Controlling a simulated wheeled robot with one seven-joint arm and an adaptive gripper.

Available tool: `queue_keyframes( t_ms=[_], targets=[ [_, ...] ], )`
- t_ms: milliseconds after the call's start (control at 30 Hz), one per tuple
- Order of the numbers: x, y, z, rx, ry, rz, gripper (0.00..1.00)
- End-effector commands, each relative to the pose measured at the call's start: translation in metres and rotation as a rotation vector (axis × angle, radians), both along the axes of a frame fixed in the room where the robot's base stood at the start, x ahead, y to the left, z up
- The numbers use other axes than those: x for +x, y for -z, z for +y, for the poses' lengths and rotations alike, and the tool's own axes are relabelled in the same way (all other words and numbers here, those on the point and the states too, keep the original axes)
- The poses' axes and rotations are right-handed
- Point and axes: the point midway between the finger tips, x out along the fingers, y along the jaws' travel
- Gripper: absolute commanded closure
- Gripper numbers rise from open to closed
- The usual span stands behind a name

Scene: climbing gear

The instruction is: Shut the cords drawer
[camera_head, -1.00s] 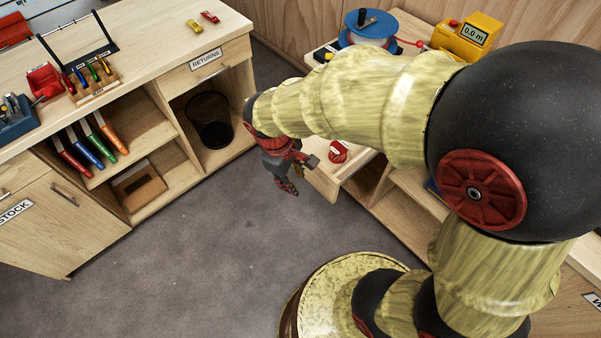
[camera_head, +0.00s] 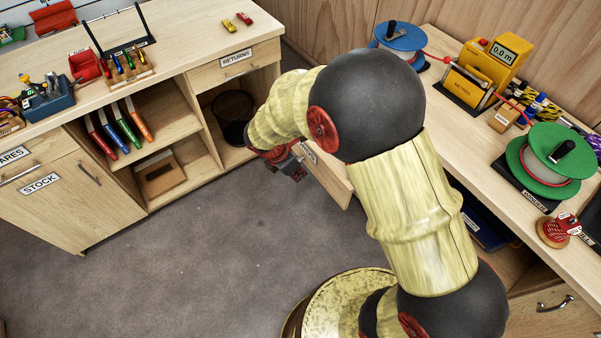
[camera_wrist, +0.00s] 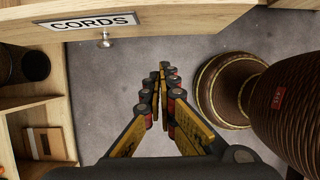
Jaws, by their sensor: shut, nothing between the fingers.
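The cords drawer (camera_head: 330,176) stands pulled out from the right-hand bench in the head view, its wooden front facing left. My arm hides much of it, including its inside. In the wrist view its front (camera_wrist: 165,20) crosses the top, with a CORDS label (camera_wrist: 92,21) and a small metal knob (camera_wrist: 105,40). My gripper (camera_wrist: 164,72) is shut and empty, on the outer side of the front, its fingers over the floor. In the head view my gripper (camera_head: 292,168) is partly hidden beside the drawer front. I cannot tell whether it touches the drawer.
The left bench has a RETURNS drawer (camera_head: 234,64) above a cubby with a black mesh bin (camera_head: 232,118). The right bench holds a blue reel (camera_head: 399,42), a yellow meter (camera_head: 490,72) and a green reel (camera_head: 552,160). Grey floor (camera_head: 220,235) between the benches is clear.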

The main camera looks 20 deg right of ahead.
Motion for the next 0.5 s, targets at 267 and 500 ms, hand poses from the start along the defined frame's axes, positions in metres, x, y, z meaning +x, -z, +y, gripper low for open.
queue_keyframes(
  t_ms=[267, 500],
  targets=[
    [0.005, 0.057, -0.02, 0.0, 0.005, 0.002, 1.0],
    [0.015, 0.069, -0.048, 0.001, 0.006, -0.002, 1.0]
  ],
)
